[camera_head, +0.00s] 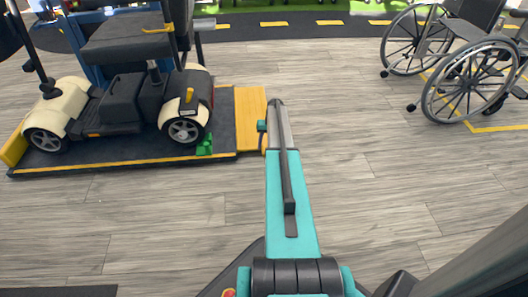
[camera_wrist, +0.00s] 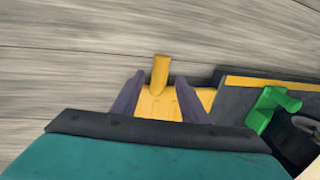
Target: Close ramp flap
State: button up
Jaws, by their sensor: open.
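The yellow ramp flap (camera_head: 251,112) is at the right end of the dark scooter platform (camera_head: 130,152). It looks folded outward and low, near the floor. In the wrist view the flap (camera_wrist: 158,108) shows between and beyond my fingers, with an upright yellow tab (camera_wrist: 161,74) on it. My gripper (camera_wrist: 160,80) is open, its two dark fingers on either side of the tab. I cannot tell whether they touch it. In the head view my teal arm reaches to the flap's right edge and hides most of the gripper.
A cream and black mobility scooter (camera_head: 130,95) stands on the platform. A yellow end piece (camera_head: 14,148) is at the platform's left. The wooden floor between is clear.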

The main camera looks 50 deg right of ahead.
jog(key=shift+w+a+f+b, duration=0.1)
jog(key=shift+f+b, duration=0.1)
jog(key=shift+f, duration=0.5)
jog(key=shift+w+a+f+b, duration=0.1)
jog(key=shift+f+b, duration=0.1)
jog(key=shift+f, duration=0.5)
